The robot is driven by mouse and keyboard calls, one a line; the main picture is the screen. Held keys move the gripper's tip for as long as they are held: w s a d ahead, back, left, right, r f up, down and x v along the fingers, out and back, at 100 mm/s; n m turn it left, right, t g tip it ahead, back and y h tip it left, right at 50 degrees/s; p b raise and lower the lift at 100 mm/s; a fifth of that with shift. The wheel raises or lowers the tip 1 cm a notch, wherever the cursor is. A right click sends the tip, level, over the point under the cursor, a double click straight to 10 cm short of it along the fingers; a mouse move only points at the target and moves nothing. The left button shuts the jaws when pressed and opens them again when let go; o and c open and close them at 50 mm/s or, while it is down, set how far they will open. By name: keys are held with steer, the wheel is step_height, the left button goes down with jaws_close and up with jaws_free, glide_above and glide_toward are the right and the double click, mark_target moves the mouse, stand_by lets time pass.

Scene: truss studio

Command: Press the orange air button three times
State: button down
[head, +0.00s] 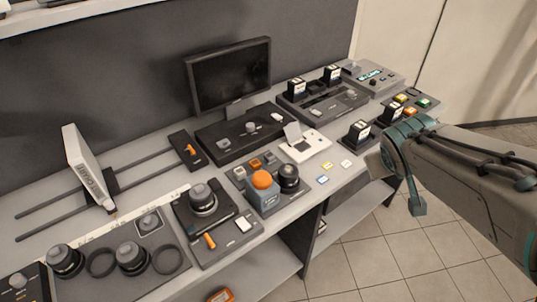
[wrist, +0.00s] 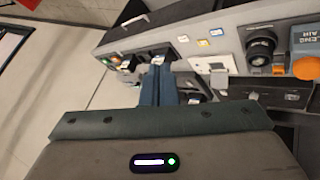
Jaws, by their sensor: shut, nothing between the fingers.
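The orange air button is a round orange dome (head: 262,179) on top of a blue-grey box (head: 262,198) at the front of the desk console, left of a black knob. In the wrist view the box, lettered "ENG AIR" (wrist: 305,40), is at the right edge, with the orange dome (wrist: 307,68) below the lettering. My gripper (wrist: 158,70) is shut and empty, its two fingers together in the wrist view, well left of the button. In the head view my arm's end is at the right, apart from the button; its fingertips are not clear there.
A black knob (head: 288,177) stands close beside the button box. A white panel (head: 305,143) and small coloured labels lie between the button and my arm. A dark monitor (head: 229,75) stands behind. Tiled floor (head: 400,255) is open in front of the desk.

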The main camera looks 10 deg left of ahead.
steer(key=w+a+r+n+t+y+p, duration=0.1)
steer(key=w+a+r+n+t+y, duration=0.1)
steer(key=w+a+n, duration=0.4)
steer(key=n+g+y+p, duration=0.3)
steer(key=n+g+y, duration=0.2)
steer(key=n+y, duration=0.4)
glide_above(265, 177)
step_height(265, 177, down, 7)
steer(key=n+h, duration=0.1)
steer(key=shift+r, duration=0.15)
steer(key=shift+b, duration=0.3)
step_height(265, 177, down, 7)
steer(key=b, duration=0.7)
steer(key=shift+f+b, duration=0.2)
steer(key=shift+b, duration=0.2)
steer(key=shift+f+b, duration=0.45)
steer(key=shift+f, duration=0.25)
steer(key=shift+f, duration=0.4)
